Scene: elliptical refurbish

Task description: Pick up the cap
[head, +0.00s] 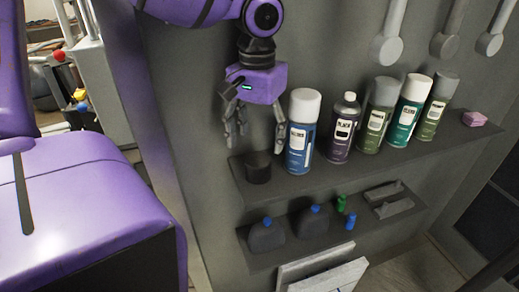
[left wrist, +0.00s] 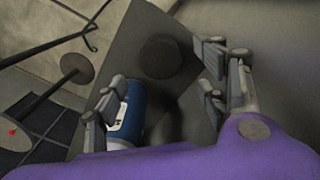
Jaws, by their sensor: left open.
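The cap (head: 258,167) is a dark, short cylinder standing at the left end of the upper shelf. In the left wrist view it shows as a dark round shape (left wrist: 160,57) beyond the fingers. My left gripper (head: 255,138) hangs fingers down just above the cap, open and empty. In the left wrist view its fingers (left wrist: 158,82) are spread, with the cap between and beyond them. I cannot tell the exact gap between fingertips and cap. My right gripper is out of view.
A blue spray can (head: 302,135) stands just right of the cap, close to one finger. More spray cans and a pink block (head: 474,119) stand further right on the upper shelf (head: 350,171). A lower shelf (head: 290,250) holds dark bottles with blue caps. The wall is behind.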

